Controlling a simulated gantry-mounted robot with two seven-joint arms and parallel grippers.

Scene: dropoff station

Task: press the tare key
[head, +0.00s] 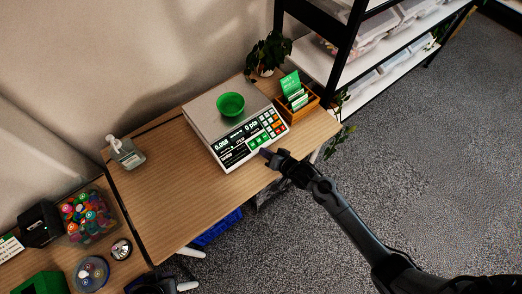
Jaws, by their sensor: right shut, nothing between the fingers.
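The white scale (226,160) stands on the wooden table, with a metal plate (205,113) on top and a green bowl (231,104) on the plate. Its sloped front has lit displays (238,143) and a keypad (268,124) with white, green and orange keys. The key labels are too small to read, so I cannot tell which is the tare key. My right gripper (266,154) is shut and empty, with its tips close to the scale's front edge below the green keys. Whether it touches the scale is not clear.
A wooden box with green cards (298,101) stands right of the scale, and a potted plant (267,55) behind it. A sanitizer bottle (126,152) stands on the left. The table (180,205) is clear in front. A black shelf rack (345,45) stands at the right.

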